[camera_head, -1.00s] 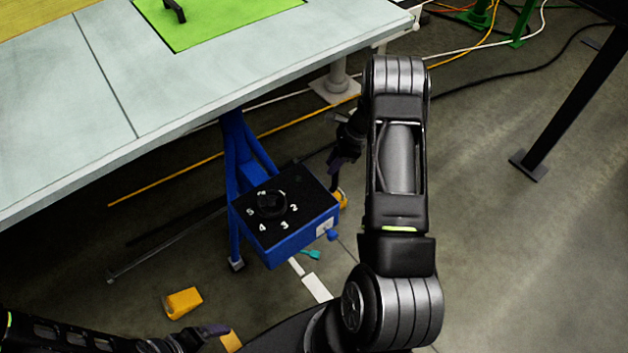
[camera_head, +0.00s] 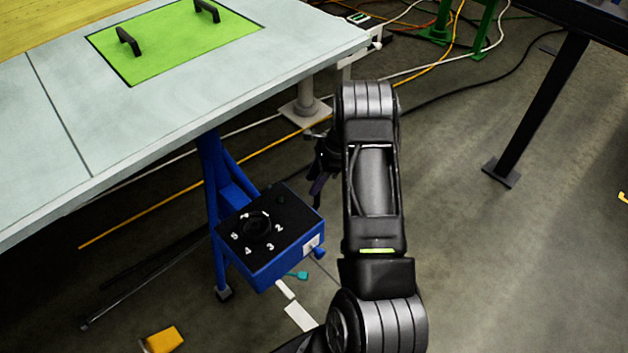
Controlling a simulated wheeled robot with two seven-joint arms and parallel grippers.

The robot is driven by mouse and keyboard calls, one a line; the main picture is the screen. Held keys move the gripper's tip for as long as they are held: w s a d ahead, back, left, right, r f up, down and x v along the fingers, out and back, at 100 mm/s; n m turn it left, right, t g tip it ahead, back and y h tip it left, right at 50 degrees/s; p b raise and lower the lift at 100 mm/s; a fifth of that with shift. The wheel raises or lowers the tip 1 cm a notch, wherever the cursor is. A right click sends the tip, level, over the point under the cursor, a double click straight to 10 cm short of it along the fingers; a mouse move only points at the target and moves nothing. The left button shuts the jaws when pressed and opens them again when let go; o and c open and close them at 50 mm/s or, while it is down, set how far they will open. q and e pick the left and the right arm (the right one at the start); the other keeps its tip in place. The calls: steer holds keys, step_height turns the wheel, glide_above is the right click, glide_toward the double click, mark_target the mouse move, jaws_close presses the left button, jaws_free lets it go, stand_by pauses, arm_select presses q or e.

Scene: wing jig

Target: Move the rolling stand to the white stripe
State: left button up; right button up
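The rolling stand is a blue frame with a black numbered top (camera_head: 285,218) and a dark round knob. It stands upright on the floor beside the table's front edge, its upper leg partly hidden under the table. The white stripe (camera_head: 300,316) is on the floor just in front of the stand, in short pieces, its near end cut off by my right arm. My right gripper (camera_head: 318,180) is dark, just behind the stand's right back corner and partly hidden by my arm. Its finger opening and any contact with the stand are unclear. My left gripper is out of view.
A grey table (camera_head: 150,130) with a green panel (camera_head: 180,40) fills the upper left. A yellow block (camera_head: 163,340) lies at the bottom left. Cables and a yellow line cross the floor behind the stand. A black post (camera_head: 540,110) stands at right; floor between is clear.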

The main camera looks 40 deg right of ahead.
steer(key=v, duration=0.7)
steer(key=shift+d+r, duration=0.2)
steer(key=shift+r, duration=0.15)
steer(key=shift+s, duration=0.15)
stand_by(0.3)
